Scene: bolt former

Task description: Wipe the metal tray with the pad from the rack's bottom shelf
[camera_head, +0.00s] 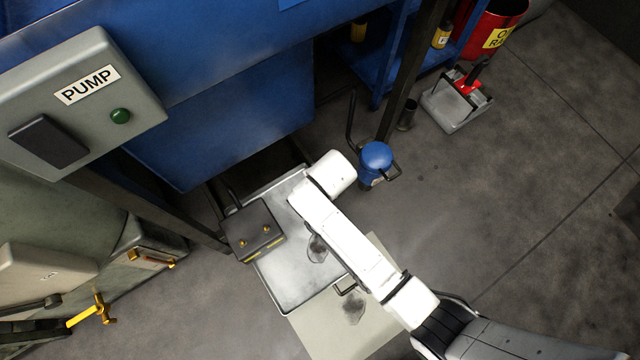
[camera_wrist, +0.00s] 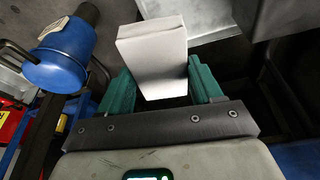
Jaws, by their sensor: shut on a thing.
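The metal tray (camera_head: 285,284) lies on the floor beneath the blue machine. A dark smudge (camera_head: 317,248) shows on its surface, partly beside my arm. My white arm reaches across the tray in the head view and hides part of it; my gripper is hidden there. In the wrist view my gripper (camera_wrist: 162,88) has green fingers closed on the two sides of a white block-shaped pad (camera_wrist: 152,58). A grey metal surface, seemingly the tray (camera_wrist: 210,18), shows beyond the pad. I cannot tell whether the pad touches it.
A dark box with gold knobs (camera_head: 253,230) overlaps the tray's left side. A blue-capped device (camera_head: 375,158) stands right of my arm by a dark post. The blue rack (camera_head: 383,75) is at the back. A pale mat (camera_head: 320,335) with another smudge lies in front.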

